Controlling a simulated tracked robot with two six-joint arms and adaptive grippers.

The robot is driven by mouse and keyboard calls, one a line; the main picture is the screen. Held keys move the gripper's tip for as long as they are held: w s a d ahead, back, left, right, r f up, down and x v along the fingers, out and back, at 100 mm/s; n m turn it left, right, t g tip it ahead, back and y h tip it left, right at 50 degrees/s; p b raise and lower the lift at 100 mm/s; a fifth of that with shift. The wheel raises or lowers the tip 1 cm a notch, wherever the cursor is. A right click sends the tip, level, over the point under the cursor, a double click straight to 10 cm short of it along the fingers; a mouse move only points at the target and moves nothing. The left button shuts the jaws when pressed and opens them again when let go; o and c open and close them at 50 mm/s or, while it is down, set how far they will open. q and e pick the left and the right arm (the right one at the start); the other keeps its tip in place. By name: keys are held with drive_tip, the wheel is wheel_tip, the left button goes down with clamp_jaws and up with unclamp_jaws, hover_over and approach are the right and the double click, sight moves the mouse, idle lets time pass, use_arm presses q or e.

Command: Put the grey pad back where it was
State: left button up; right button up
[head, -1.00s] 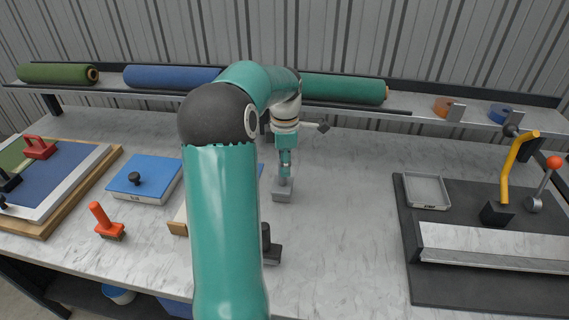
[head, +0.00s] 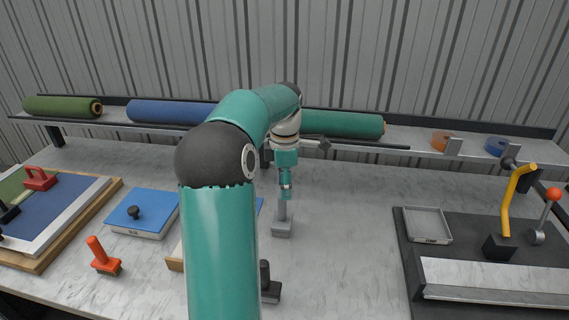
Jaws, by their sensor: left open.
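The grey pad (head: 282,228), a small grey block with an upright grey handle, stands on the marbled table near the middle of the head view. My left gripper (head: 285,191) is open, right above the pad, with its fingertips around or just over the top of the handle; which of the two I cannot tell. The pad rests upright on the table. My left arm comes up from the front and hides part of the table left of the pad. My right gripper does not show.
A dark block with a handle (head: 269,292) stands in front of the pad, close to my arm. A blue-topped box (head: 160,208) and an orange-handled brush (head: 104,262) are at left. A grey tray (head: 428,238) sits on a dark mat at right. Table right of the pad is clear.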

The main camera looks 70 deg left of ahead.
use_arm(q)
wheel_tip(320, 180, up, 7)
drive_tip(key=shift+p, duration=0.35)
idle(0.4)
